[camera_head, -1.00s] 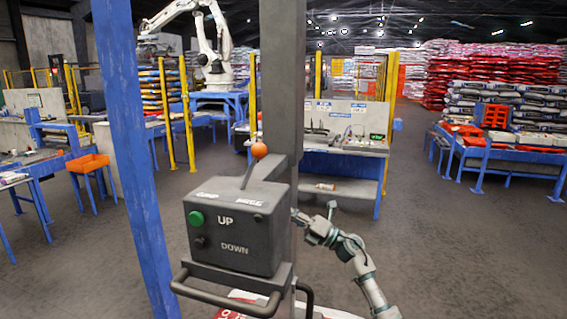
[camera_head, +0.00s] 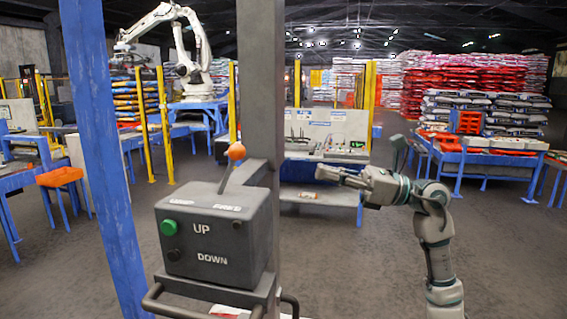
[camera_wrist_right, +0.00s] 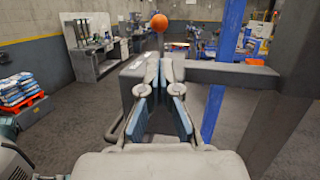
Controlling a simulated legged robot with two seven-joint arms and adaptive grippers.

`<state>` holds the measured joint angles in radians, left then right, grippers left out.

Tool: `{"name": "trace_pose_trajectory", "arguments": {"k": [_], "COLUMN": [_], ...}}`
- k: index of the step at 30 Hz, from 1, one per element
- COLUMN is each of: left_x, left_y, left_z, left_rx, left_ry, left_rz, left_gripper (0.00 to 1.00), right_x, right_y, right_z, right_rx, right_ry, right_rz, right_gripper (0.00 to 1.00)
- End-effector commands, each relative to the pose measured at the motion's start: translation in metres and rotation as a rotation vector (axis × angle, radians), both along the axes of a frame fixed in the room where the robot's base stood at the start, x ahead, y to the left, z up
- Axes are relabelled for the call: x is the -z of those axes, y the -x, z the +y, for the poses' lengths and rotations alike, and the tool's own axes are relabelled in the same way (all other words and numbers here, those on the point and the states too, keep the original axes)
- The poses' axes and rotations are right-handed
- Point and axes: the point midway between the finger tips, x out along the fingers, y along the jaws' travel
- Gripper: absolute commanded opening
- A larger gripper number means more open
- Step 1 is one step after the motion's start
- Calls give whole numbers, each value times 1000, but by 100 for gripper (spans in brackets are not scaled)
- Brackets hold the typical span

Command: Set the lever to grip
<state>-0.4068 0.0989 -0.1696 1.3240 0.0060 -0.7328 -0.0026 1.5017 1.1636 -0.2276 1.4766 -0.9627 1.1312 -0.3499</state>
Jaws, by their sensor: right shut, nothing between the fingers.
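The lever (camera_head: 231,165) has an orange ball knob and stands on top of a dark grey control box (camera_head: 208,238) marked UP and DOWN. It leans slightly right in the head view. Labels lie on the box top, too small to read surely. My right gripper (camera_head: 322,172) is raised to the right of the post, apart from the lever. In the right wrist view my right gripper (camera_wrist_right: 160,68) is shut and empty, with the orange knob (camera_wrist_right: 159,22) beyond and above its fingertips. My left gripper is not in view.
A dark grey post (camera_head: 262,90) stands right behind the box, and a blue post (camera_head: 98,150) stands to its left. A handle bar (camera_head: 190,310) juts out below the box. Open floor lies to the right.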

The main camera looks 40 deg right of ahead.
Motion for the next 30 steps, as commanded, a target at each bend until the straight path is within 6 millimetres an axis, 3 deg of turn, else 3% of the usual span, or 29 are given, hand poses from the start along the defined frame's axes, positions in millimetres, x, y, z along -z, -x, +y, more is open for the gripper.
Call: {"name": "trace_pose_trajectory", "arguments": {"k": [18,30], "left_x": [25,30], "left_y": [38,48], "left_z": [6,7], "left_rx": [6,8], "left_ry": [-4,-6], "left_rz": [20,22], "left_gripper": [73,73], "right_x": [-28,-31], "right_y": [-67,-81], "right_z": [87,101], "right_rx": [-4,-1], "right_ry": [-1,-3], "right_rz": [0,0], "right_gripper": [0,0]}}
